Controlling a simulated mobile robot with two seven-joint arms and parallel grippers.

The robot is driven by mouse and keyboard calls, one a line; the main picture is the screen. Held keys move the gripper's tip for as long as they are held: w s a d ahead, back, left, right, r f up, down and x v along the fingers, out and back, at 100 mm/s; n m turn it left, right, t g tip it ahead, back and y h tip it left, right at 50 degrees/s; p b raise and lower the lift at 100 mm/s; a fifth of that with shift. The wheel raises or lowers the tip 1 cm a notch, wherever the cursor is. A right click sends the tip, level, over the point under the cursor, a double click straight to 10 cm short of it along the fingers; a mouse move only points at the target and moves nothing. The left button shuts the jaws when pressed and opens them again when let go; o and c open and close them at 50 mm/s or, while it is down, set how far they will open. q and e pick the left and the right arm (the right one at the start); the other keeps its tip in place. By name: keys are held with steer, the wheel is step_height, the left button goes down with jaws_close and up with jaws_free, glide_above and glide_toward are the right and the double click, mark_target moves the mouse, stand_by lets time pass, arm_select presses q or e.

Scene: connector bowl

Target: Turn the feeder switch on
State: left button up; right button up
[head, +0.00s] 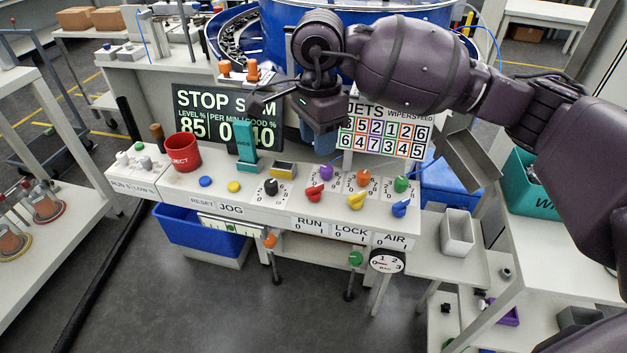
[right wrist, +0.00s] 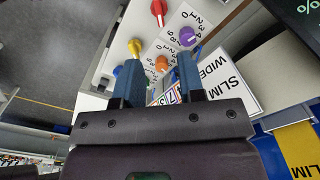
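No label naming a feeder is legible. On the sloped white console (head: 240,203) a red lever (head: 312,194), yellow lever (head: 357,201) and blue lever (head: 401,208) stand above signs RUN, LOCK and AIR, each marked 0 and 1. Behind them are purple (head: 325,172), orange (head: 363,178) and green (head: 400,184) knobs with number dials. My right gripper (head: 319,138) is above the console's back edge, pointing down, apart from the levers. In the right wrist view its blue fingers (right wrist: 160,82) are spread and empty, with the orange knob (right wrist: 162,62) showing between them. My left gripper is not in view.
A dark STOP display (head: 226,118), a teal upright block (head: 246,145) and a number board (head: 384,131) stand along the back. A red cup (head: 183,152) and small buttons occupy the left side. Orange (head: 270,240) and green knobs hang below the front.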

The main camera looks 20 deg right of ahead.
mark_target(317, 186)
step_height(317, 186, down, 9)
steer(key=shift+f+b, duration=0.2)
steer(key=shift+b, duration=0.5)
steer(key=shift+f, duration=0.7)
jaws_close()
